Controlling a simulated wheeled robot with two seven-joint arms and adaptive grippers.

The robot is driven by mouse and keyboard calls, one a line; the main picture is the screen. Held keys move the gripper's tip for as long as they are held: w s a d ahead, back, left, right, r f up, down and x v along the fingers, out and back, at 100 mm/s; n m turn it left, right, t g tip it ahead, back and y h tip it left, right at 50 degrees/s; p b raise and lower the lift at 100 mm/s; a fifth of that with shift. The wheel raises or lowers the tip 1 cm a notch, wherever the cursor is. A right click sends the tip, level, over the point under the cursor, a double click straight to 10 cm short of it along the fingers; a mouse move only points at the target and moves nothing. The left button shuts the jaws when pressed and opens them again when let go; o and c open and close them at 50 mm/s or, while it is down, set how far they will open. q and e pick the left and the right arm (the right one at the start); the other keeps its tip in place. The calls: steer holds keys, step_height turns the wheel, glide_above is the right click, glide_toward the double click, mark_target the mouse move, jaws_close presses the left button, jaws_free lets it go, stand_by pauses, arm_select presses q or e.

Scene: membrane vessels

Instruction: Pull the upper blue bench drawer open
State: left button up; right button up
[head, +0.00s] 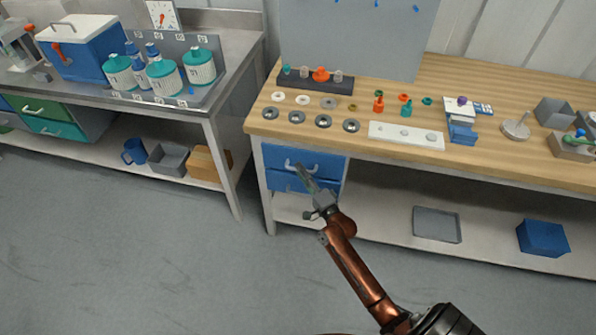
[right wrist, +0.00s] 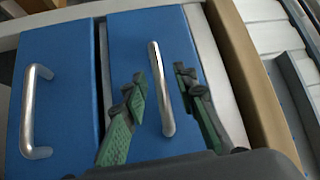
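The upper blue bench drawer (head: 325,163) is under the left end of the wooden worktop, above a lower blue drawer (head: 280,182). It looks shut. Its silver bar handle (head: 289,165) is partly behind my right gripper (head: 303,174). In the right wrist view, the upper drawer (right wrist: 125,45) is the one beside the wooden edge. My right gripper (right wrist: 164,88) is open there, with one green-grey finger on each side of the upper handle (right wrist: 158,75). I cannot tell whether either finger touches it. My left gripper is not in view.
The wooden worktop (head: 470,100) overhangs the drawers and carries washers, small fittings and a white plate (head: 406,136). A bench leg (head: 265,190) stands left of the drawers. A grey tray (head: 437,225) and blue bin (head: 542,238) sit on the low shelf. The floor in front is clear.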

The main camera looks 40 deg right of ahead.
steer(key=shift+w, duration=0.55)
jaws_close()
steer(key=shift+s, duration=0.1)
